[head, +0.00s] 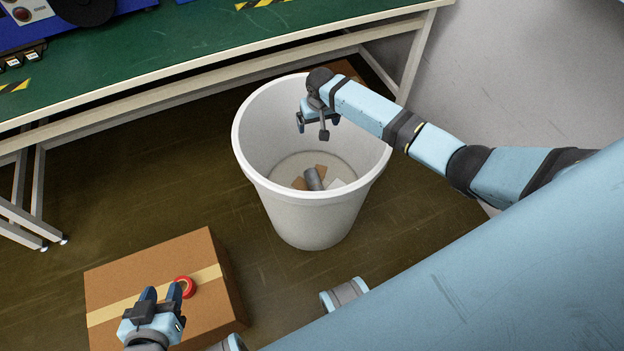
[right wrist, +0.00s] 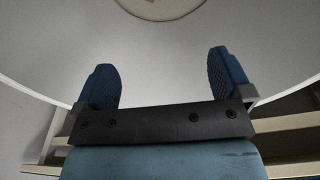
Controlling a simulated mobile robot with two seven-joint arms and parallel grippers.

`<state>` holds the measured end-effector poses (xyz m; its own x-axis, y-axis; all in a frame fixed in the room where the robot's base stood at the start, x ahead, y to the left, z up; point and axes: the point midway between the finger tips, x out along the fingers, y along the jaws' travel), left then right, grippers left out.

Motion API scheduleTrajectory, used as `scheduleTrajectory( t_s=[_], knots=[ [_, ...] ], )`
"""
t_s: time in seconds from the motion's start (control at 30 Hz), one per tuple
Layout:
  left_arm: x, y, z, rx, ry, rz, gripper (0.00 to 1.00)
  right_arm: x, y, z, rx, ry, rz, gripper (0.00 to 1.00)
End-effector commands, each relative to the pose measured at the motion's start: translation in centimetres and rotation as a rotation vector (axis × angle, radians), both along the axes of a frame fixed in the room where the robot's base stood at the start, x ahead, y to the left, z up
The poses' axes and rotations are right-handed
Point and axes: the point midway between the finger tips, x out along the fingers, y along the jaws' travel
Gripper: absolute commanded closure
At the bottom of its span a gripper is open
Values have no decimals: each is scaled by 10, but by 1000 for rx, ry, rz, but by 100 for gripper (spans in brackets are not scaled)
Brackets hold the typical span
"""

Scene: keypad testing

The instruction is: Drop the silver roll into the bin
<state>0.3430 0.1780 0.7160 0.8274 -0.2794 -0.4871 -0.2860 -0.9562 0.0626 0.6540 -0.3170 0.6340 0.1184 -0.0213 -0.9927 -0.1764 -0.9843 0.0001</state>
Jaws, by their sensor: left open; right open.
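The silver roll (head: 313,179) lies at the bottom of the white bin (head: 308,215), among brown and white scraps. My right gripper (head: 313,127) is over the bin's opening, open and empty, well above the roll. In the right wrist view its two blue fingers (right wrist: 165,82) stand wide apart with nothing between them, and the bin's inner wall (right wrist: 165,55) is behind. My left gripper (head: 161,293) is open over the cardboard box at the lower left, close to a red roll of tape (head: 185,286).
The cardboard box (head: 205,255) stands on the dark floor left of the bin. A green-topped workbench (head: 170,50) runs along the back, with its metal frame behind the bin. Floor between the box and the bin is clear.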

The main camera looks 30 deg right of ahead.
Motion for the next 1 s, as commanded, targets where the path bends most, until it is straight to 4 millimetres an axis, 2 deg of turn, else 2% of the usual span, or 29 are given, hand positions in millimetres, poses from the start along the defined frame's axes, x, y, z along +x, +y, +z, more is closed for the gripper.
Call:
scheduleTrajectory(
  t_s=[0.03, 0.3, 0.5, 0.7, 1.0],
  knots=[
    [0, 0, 5, 3, 2, 0, 57, -1, 0, 14, 0, -2, 0, 3],
    [-3, 4, 3, 26, 27, 2, 57, -8, 2, 76, 0, -3, 2, 3],
    [-4, 5, 0, 35, 39, 5, 57, -12, 2, 108, 0, -2, 0, 3],
    [-4, 5, 2, 32, 40, 6, 57, -14, 2, 119, 0, 0, 0, 3],
    [-4, 5, 2, 31, 41, 6, 57, -14, 3, 120, 0, 0, 0, 3]
  ],
)
